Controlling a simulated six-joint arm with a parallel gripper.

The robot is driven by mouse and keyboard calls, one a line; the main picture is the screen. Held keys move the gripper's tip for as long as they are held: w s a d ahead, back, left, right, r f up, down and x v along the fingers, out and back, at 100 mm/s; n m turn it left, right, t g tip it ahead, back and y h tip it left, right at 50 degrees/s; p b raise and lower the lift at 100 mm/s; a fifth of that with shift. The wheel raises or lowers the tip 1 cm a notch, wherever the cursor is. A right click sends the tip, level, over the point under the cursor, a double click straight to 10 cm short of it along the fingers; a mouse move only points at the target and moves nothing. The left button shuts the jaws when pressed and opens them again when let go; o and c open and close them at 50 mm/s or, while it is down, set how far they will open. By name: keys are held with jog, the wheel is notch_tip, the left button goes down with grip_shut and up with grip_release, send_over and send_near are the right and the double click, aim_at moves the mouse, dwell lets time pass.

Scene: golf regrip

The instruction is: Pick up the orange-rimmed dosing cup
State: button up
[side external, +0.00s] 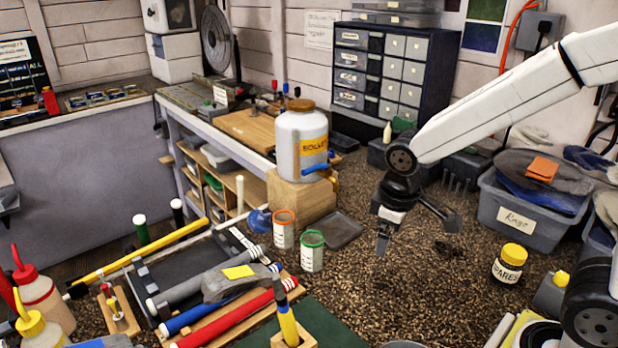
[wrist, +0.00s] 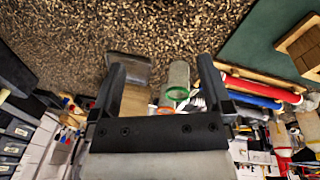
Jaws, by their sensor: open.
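The orange-rimmed dosing cup (side external: 284,232) stands upright on the speckled surface, left of the green-rimmed cup (side external: 312,254). It is a pale cup with markings on its side. My gripper (side external: 418,232) is open and empty, above the surface to the right of both cups and apart from them. In the wrist view the green-rimmed cup (wrist: 179,78) shows between my gripper's fingers (wrist: 160,68). The orange rim (wrist: 166,104) shows just past it, with most of that cup hidden.
A large white jug (side external: 302,145) with a brown lid stands on a wooden block (side external: 300,200) behind the cups. A dark shallow tray (side external: 341,230) lies right of them. Grips and tools lie on a rack at the left. The surface between cups and gripper is mostly clear.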

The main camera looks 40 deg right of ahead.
jog(key=w+a+n+h, duration=0.4)
jog(key=w+n+h, duration=0.2)
jog(key=w+n, duration=0.55)
jog(key=n+t+h, duration=0.3)
jog(key=n+h, duration=0.3)
send_near(279, 225)
jog(key=w+d+r, duration=0.2)
jog(key=d+r, duration=0.2)
jog(key=f, duration=0.4)
jog(key=shift+s+d+f, duration=0.15)
jog(key=shift+d+f, duration=0.15)
jog(key=shift+f, duration=0.55)
jog(key=shift+x, duration=1.3)
jog(key=shift+d+f, duration=0.1)
jog(key=shift+x, duration=2.5)
